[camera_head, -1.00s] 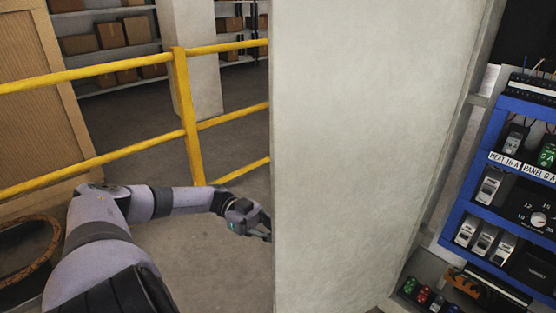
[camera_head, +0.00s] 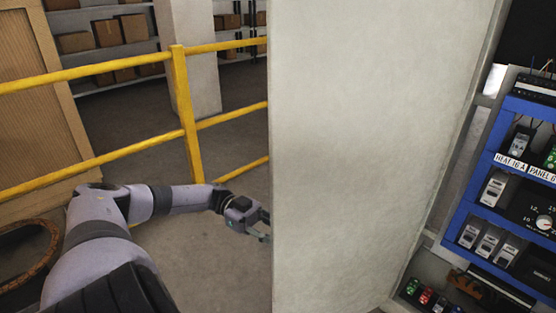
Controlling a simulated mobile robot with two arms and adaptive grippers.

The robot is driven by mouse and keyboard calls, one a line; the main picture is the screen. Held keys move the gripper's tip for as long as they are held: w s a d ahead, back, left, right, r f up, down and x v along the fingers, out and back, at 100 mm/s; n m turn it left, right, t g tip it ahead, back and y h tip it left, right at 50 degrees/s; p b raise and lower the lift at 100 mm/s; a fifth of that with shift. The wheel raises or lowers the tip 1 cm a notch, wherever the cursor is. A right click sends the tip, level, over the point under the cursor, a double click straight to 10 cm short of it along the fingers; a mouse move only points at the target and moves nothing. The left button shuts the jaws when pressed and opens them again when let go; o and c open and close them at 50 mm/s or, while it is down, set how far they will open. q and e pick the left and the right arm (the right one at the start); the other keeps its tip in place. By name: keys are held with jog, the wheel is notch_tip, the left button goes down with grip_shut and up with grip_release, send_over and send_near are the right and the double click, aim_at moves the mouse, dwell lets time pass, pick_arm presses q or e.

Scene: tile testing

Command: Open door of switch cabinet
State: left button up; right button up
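The switch cabinet's grey door (camera_head: 365,150) stands swung open in the middle of the view. To its right the cabinet interior shows a blue panel frame (camera_head: 474,185) with breakers, a gauge and labels. My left gripper (camera_head: 264,229) is at the door's left edge, low down. Its fingers look parted, with the tips beside or touching that edge; the door may hide part of them. The door's handle is not visible. My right gripper is not in view.
A yellow railing (camera_head: 186,120) runs behind my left arm, in front of a grey pillar (camera_head: 190,60) and shelves of boxes (camera_head: 108,33). A coiled ring (camera_head: 40,255) lies at the lower left. Bare floor (camera_head: 220,275) shows left of the door.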

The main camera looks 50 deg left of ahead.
pick_arm(q)
jog(key=shift+w+a, duration=0.1)
jog(key=s+a, duration=0.1)
jog(key=a, duration=0.6)
jog(key=shift+s, duration=0.25)
dwell(0.5)
